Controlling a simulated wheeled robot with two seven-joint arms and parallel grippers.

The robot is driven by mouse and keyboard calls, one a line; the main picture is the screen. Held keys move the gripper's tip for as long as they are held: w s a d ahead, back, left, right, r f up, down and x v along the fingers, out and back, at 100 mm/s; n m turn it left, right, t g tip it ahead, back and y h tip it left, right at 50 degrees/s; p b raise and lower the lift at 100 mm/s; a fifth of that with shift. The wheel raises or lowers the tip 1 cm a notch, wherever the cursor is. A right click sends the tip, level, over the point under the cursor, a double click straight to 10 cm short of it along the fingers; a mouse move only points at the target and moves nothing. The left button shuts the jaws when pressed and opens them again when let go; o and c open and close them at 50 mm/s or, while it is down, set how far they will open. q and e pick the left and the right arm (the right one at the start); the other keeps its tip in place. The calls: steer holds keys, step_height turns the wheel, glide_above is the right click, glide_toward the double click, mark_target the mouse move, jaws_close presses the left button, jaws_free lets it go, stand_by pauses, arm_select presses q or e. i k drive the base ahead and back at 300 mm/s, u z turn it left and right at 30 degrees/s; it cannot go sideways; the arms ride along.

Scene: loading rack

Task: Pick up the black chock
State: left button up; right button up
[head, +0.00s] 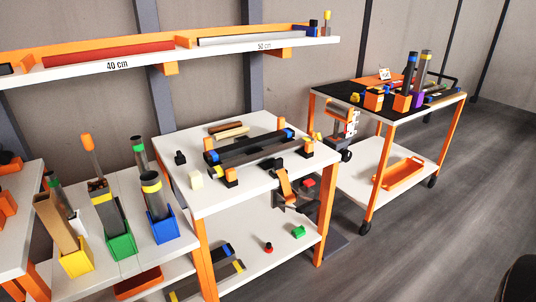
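A small black piece (180,157), which looks like the black chock, stands on the white top of the middle table (185,196), near its left edge. It stands apart from the other things there. A cream block (196,179) is a little in front of it, to the right. Neither of my grippers shows in the head view, and nothing is seen holding the black piece.
Dark bars (250,150) rest among orange-and-black supports to the right. Tubes stand in yellow (76,262), green (121,246) and blue (163,227) bins at left. A wall shelf (130,67) hangs behind. A wheeled cart (400,157) stands right, with open floor in front.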

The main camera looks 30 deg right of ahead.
mark_target(180, 159)
steer(key=u, duration=0.35)
steer(key=k, duration=0.35)
steer(key=z, duration=1.5)
steer(key=i, duration=0.9)
steer(key=u, duration=0.15)
